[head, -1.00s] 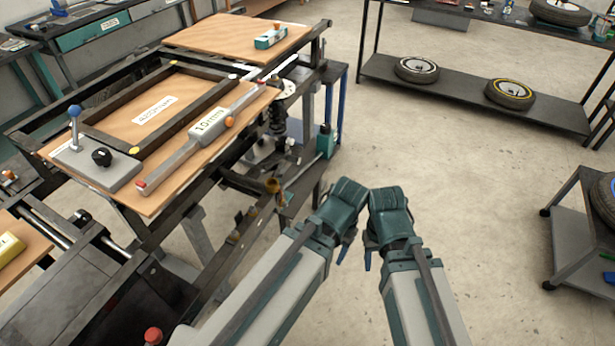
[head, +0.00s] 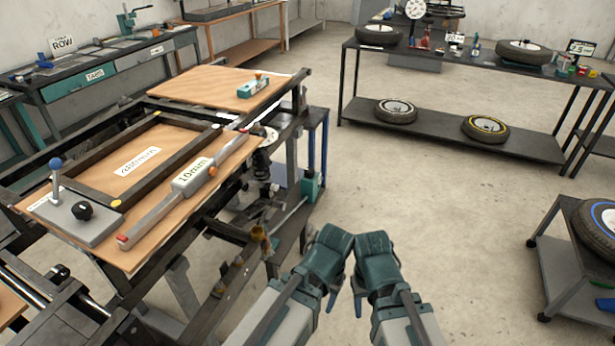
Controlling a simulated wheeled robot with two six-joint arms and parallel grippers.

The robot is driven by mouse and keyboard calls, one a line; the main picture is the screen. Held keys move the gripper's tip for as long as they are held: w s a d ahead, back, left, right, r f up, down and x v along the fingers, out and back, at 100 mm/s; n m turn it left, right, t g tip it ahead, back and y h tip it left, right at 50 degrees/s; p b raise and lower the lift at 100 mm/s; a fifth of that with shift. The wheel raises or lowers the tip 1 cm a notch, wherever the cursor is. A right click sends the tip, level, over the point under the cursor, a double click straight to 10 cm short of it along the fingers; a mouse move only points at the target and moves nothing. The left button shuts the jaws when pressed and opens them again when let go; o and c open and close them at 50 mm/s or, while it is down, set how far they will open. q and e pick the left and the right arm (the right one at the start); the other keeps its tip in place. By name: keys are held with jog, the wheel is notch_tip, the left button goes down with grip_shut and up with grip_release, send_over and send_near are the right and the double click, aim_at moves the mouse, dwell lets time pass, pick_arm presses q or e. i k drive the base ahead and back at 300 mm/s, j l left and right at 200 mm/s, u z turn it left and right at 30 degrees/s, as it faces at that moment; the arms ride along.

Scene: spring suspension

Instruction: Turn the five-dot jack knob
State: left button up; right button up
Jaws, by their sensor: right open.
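No knob with five readable dots stands out. Beside the bench, a brass-coloured knob (head: 258,233) sits low on the dark frame; its markings are too small to read. On the bench top there is a black knob (head: 82,211) on a grey plate, a blue ball lever (head: 56,165) and an orange knob (head: 212,171) on the grey 10 mm bar. My left gripper (head: 331,302) and right gripper (head: 358,306) are side by side over the open floor, right of the bench and touching nothing. The right is open; the left's jaw opening does not show clearly.
The bench (head: 130,262) with its dark frame fills the left. A black shelf table (head: 455,135) with tyres stands at the back right. A grey cart (head: 570,270) with a tyre is at the right edge. The concrete floor between is clear.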

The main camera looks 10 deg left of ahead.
aim_at(309, 172)
jog(key=i+l, duration=0.15)
jog(key=i, duration=0.35)
jog(key=i+l, duration=0.2)
jog(key=i, duration=0.35)
jog(key=i+l, duration=0.15)
jog(key=i, duration=0.35)
jog(key=i+l, duration=0.2)
jog(key=i, duration=0.3)
jog(key=i+l, duration=0.15)
jog(key=i, duration=0.4)
jog(key=u, duration=1.4)
